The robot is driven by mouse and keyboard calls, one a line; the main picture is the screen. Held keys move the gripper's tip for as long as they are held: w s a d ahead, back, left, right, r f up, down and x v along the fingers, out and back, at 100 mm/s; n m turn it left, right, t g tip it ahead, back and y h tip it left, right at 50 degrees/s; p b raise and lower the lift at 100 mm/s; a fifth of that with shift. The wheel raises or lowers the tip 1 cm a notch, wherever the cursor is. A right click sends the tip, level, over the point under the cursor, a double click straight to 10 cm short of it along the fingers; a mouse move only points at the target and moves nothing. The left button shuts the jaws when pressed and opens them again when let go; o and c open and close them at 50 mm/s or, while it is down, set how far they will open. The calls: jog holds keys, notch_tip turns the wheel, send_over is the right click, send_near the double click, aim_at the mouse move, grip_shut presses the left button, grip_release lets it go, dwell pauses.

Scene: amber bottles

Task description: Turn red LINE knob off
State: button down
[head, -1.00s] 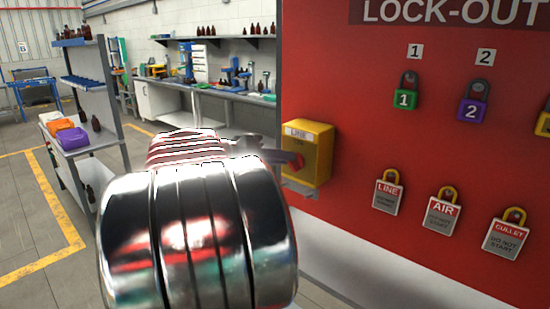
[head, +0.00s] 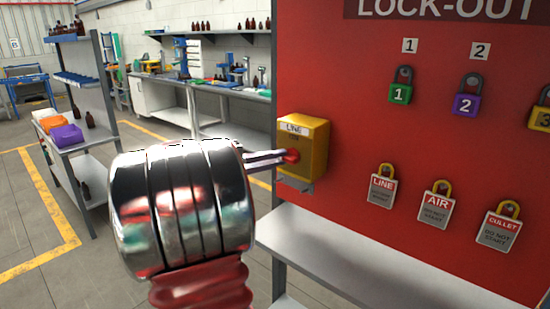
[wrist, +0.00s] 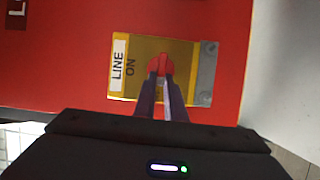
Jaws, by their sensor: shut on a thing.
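The red knob (head: 291,156) is on the front of the yellow LINE box (head: 313,148), which is mounted at the left end of the red lock-out board. My gripper (head: 284,157) reaches in from the left, and its fingers are shut on the knob. In the wrist view, the knob (wrist: 160,66) shows between the fingertips (wrist: 160,78), and the box face reads LINE and ON beside it. The fingers cover part of the knob.
A grey shelf (head: 350,262) juts out under the board. A shelf rack (head: 75,130) stands at the left.

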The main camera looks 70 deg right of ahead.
jog(key=shift+f, duration=0.3)
jog(key=c, duration=1.8)
grip_release()
jog(key=shift+r, duration=0.1)
jog(key=v, duration=1.3)
jog(key=shift+w+a, duration=0.25)
